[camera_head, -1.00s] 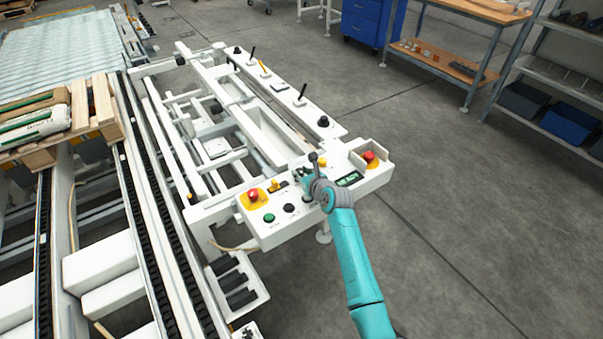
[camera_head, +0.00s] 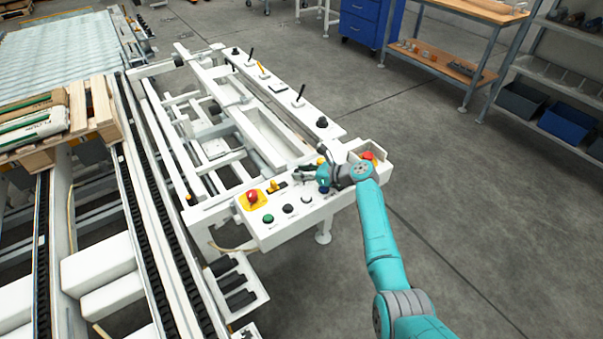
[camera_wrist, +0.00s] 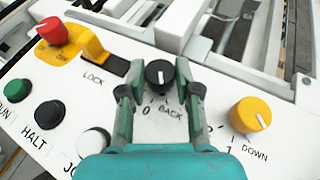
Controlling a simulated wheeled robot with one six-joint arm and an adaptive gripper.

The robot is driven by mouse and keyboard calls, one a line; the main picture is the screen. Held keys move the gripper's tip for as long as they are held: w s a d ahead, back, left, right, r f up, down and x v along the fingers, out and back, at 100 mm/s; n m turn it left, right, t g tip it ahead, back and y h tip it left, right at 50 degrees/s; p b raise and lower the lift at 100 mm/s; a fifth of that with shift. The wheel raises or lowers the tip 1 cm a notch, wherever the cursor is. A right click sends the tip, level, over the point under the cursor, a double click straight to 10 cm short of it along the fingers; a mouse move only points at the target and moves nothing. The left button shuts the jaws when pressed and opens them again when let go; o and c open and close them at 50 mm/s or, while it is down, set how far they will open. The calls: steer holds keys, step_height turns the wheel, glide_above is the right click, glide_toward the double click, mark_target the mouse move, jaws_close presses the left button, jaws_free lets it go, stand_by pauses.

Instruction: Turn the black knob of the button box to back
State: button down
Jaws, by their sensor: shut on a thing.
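The white button box (camera_head: 275,238) runs across the front end of the machine frame. In the wrist view, the black knob (camera_wrist: 159,73) stands on its panel above the labels "0" and "BACK". The white line on the knob's top runs roughly up and down in the picture. My gripper (camera_wrist: 157,86) is shut on the black knob, one finger on each side. In the head view, my gripper (camera_head: 308,174) reaches in over the box from the right; its fingers hide the knob there.
A yellow knob (camera_wrist: 250,114) marked "DOWN" is right of my fingers. To the left are a red button (camera_wrist: 52,31), the yellow "LOCK" part (camera_wrist: 88,45), a green button (camera_wrist: 17,90), a black "HALT" button (camera_wrist: 49,114) and a white button (camera_wrist: 94,141). Floor right of the box is clear.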

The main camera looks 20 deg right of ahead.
steer(key=shift+w+d+n+g+y, duration=0.1)
steer(key=shift+w+n+g+y, duration=0.05)
steer(key=shift+n+g+y, duration=0.7)
steer(key=shift+n+g, duration=0.25)
steer(key=c, duration=0.8)
jaws_free()
steer(key=v, duration=1.2)
